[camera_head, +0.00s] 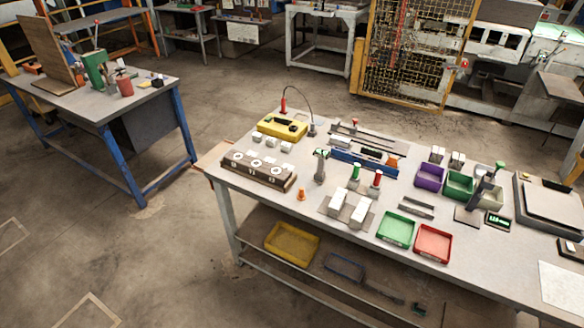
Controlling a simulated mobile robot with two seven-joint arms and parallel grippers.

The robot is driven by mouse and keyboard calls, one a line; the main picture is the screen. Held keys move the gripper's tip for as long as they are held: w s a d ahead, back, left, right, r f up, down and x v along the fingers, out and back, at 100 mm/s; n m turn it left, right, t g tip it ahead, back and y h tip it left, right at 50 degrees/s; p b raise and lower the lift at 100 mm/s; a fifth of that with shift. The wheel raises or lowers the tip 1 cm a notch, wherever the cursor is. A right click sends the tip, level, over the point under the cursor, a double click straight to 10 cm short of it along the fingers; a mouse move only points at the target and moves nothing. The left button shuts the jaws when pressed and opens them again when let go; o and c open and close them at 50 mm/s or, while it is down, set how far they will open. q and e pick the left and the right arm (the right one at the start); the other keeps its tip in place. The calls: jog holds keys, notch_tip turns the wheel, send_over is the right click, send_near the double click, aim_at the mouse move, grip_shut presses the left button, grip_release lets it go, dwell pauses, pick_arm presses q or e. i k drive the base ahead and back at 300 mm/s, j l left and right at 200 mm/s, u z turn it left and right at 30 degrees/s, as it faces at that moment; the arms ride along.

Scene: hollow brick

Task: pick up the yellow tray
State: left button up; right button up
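The yellow tray (292,244) is a shallow open tray on the lower shelf of the grey workbench, below the bench top's front left part. It looks empty, and its whole rim shows. A yellow device (282,128) with dark parts stands on the bench top at the back left; it is a separate thing. Neither of my grippers shows in the head view.
A blue-rimmed tray (344,267) lies right of the yellow tray on the shelf. The workbench top (290,205) above carries green (396,229) and red (433,243) trays, white blocks and tools. A blue-legged table (150,98) stands left. The floor (160,250) between is clear.

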aim_at(297, 246)
jog(key=i+j+z, duration=0.2)
jog(key=i+j, duration=0.55)
jog(key=i+j+z, duration=0.2)
jog(key=i+j, duration=0.5)
jog(key=j, duration=0.15)
